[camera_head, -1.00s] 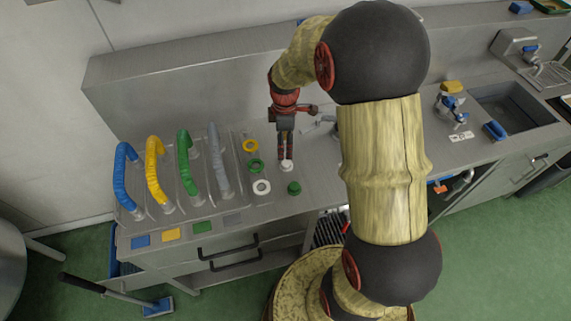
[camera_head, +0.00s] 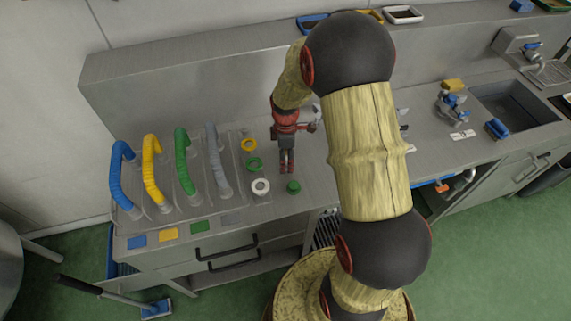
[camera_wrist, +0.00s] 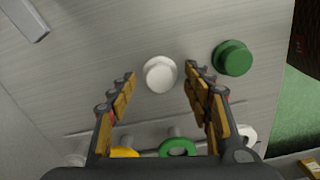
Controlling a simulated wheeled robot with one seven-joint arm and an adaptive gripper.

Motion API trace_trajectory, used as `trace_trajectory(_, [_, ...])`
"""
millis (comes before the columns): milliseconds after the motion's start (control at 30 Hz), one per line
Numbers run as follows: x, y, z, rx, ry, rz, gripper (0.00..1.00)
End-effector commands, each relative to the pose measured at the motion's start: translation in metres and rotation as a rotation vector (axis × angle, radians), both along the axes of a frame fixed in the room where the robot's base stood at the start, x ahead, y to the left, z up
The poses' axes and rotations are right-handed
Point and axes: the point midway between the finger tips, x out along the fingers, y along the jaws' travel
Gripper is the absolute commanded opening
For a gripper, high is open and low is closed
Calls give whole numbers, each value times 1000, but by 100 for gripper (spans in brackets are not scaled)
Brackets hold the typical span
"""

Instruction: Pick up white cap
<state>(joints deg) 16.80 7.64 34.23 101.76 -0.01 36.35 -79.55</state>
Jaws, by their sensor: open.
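The white cap (camera_wrist: 160,74) is a small round knob standing on the steel worktop (camera_wrist: 85,75). In the wrist view it lies between the two fingertips of my gripper (camera_wrist: 161,76), with clear space on both sides. My gripper is open and empty. In the head view my gripper (camera_head: 287,172) points down over the worktop and hides the white cap. A green cap (camera_wrist: 233,58) stands to the right of the white one in the wrist view; it also shows in the head view (camera_head: 293,187).
A white ring (camera_head: 260,186), a green ring (camera_head: 255,163) and a yellow ring (camera_head: 248,145) sit left of my gripper. Several hose-like arches, among them a green one (camera_head: 183,160), stand farther left. A sink (camera_head: 515,103) is at the right.

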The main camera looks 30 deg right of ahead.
Motion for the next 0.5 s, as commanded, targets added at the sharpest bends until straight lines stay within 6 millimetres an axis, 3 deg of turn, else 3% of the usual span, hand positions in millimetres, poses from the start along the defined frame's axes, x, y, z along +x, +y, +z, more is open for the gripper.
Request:
trace_trajectory(67, [0, 0, 1, 0, 0, 0, 50])
trace_trajectory(500, [0, 0, 1, 0, 0, 0, 25])
